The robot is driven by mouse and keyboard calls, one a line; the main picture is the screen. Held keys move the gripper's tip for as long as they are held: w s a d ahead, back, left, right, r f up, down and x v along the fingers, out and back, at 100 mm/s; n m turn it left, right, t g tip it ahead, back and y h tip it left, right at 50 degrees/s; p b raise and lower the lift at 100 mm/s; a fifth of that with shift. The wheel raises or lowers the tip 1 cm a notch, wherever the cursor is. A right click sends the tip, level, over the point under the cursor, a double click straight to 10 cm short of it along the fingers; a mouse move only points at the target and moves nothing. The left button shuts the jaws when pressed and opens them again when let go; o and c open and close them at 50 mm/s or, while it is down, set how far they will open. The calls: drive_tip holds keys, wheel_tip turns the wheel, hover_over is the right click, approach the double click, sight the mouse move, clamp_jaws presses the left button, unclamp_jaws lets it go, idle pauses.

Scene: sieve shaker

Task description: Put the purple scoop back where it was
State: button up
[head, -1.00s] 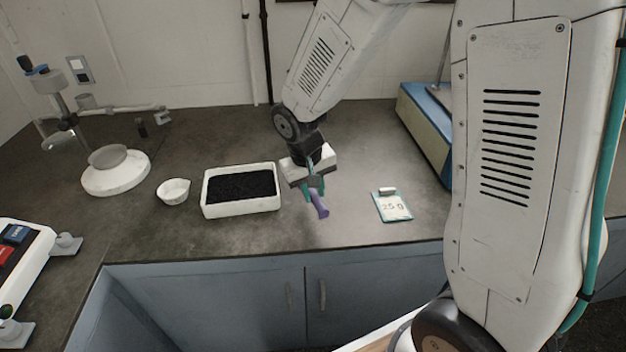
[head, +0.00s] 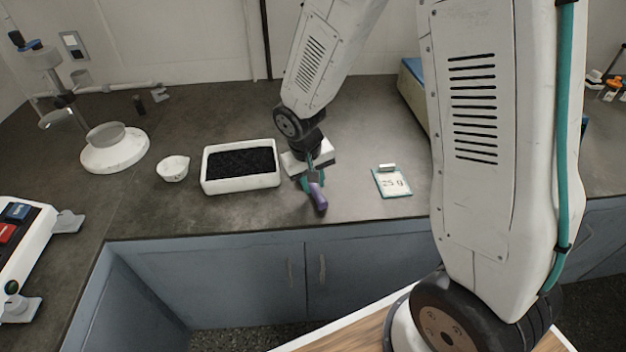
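The purple scoop (head: 318,198) is at my gripper (head: 313,180), just right of the white tray of black material. Its purple part points down and toward the front of the counter. The teal fingers of my gripper are around the scoop's upper part and look closed on it. The rest of the scoop is hidden by the fingers. I cannot tell whether the scoop touches the counter.
The white tray (head: 241,186) stands left of my gripper, with a small white bowl (head: 173,169) beyond it. A card reading "25 g" (head: 393,182) lies to the right. A stand with a round white base (head: 114,155) is at the far left. A blue and cream box (head: 412,97) is partly hidden by my arm.

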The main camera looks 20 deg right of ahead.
drive_tip(key=o, duration=0.3)
wheel_tip(320, 180, up, 8)
drive_tip(key=a, duration=0.1)
drive_tip(key=shift+t+y, duration=0.5)
drive_tip(key=shift+y, duration=0.4)
drive_tip(key=s+d+r, duration=0.1)
drive_tip(key=s+r, duration=0.4)
drive_tip(key=s, duration=0.2)
drive_tip(key=s+d+r, duration=0.2)
drive_tip(key=s+r, duration=0.4)
drive_tip(key=s, duration=0.2)
drive_tip(key=s+d+r, duration=0.1)
drive_tip(key=s+r, duration=0.4)
drive_tip(key=s, duration=0.3)
drive_tip(key=shift+s+d+r, duration=0.2)
drive_tip(key=shift+d+r, duration=0.05)
drive_tip(key=shift+d, duration=0.05)
